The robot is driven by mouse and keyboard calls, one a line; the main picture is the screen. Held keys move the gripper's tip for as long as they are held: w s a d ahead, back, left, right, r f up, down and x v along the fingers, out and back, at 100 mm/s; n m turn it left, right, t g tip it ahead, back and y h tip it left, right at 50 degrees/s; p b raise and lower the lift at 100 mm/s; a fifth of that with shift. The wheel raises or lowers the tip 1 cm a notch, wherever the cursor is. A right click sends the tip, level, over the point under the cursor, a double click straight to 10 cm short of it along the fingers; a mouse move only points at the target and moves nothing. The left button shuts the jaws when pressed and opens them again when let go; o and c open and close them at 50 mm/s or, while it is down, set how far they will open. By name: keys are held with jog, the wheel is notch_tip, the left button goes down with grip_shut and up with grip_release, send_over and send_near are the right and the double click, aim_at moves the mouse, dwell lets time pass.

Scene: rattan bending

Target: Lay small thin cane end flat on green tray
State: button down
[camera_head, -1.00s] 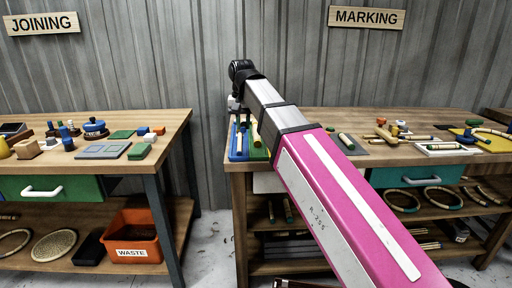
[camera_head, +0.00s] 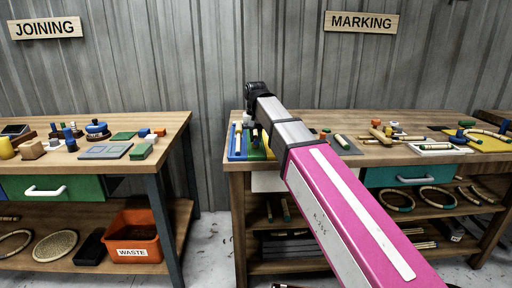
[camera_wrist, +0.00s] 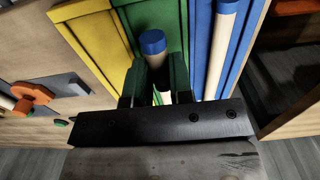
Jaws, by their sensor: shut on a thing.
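My gripper (camera_wrist: 159,84) is shut on a thin pale cane end (camera_wrist: 162,97) with a blue cap in the wrist view. The blue cap points away from me, over the green tray (camera_wrist: 176,14). I cannot tell whether the cane end touches the tray. In the head view the green tray (camera_head: 256,154) is at the left end of the marking bench, partly behind my arm. The gripper is mostly hidden there.
A yellow tray (camera_wrist: 95,32) lies left of the green tray in the wrist view. A blue tray (camera_wrist: 199,45) on the right holds a longer pale cane (camera_wrist: 219,52) with a blue cap. A grey mat (camera_head: 343,146) with a cane piece lies to the right on the bench.

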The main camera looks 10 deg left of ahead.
aim_at(256, 152)
jog(key=shift+w+d+f, duration=0.1)
jog(key=shift+w+f, duration=0.05)
jog(key=shift+f, duration=1.95)
jog(key=shift+f, duration=0.15)
jog(key=c, duration=1.3)
grip_release()
notch_tip(256, 152, up, 12)
jog(key=shift+r, duration=0.2)
